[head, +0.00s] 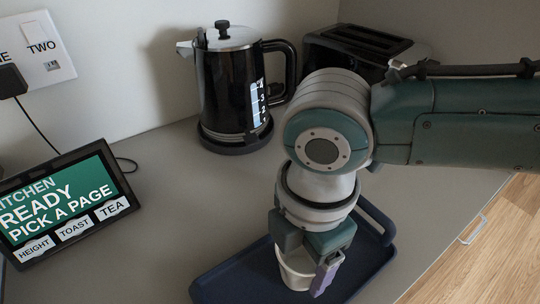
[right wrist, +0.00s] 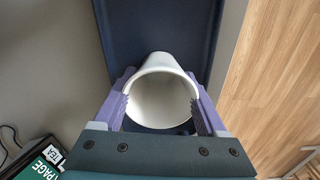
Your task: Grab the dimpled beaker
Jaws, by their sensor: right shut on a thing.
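A white cup-shaped beaker (head: 293,274) is at the blue tray, mostly covered by my right gripper in the head view. In the right wrist view the beaker (right wrist: 160,92) shows its round open mouth and white inside. I cannot make out dimples on it. My right gripper (head: 300,262) points down over the tray. Its purple fingers (right wrist: 160,108) are on both sides of the beaker near the rim, shut on it. I cannot tell whether the beaker's base touches the tray. My left gripper is not in view.
The dark blue tray (head: 222,284) lies on the grey counter (head: 165,215). A black kettle (head: 225,95) and a black toaster (head: 340,50) stand at the back. A tablet screen (head: 65,210) is at the left. The counter ends at the right, above a wooden floor (head: 490,250).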

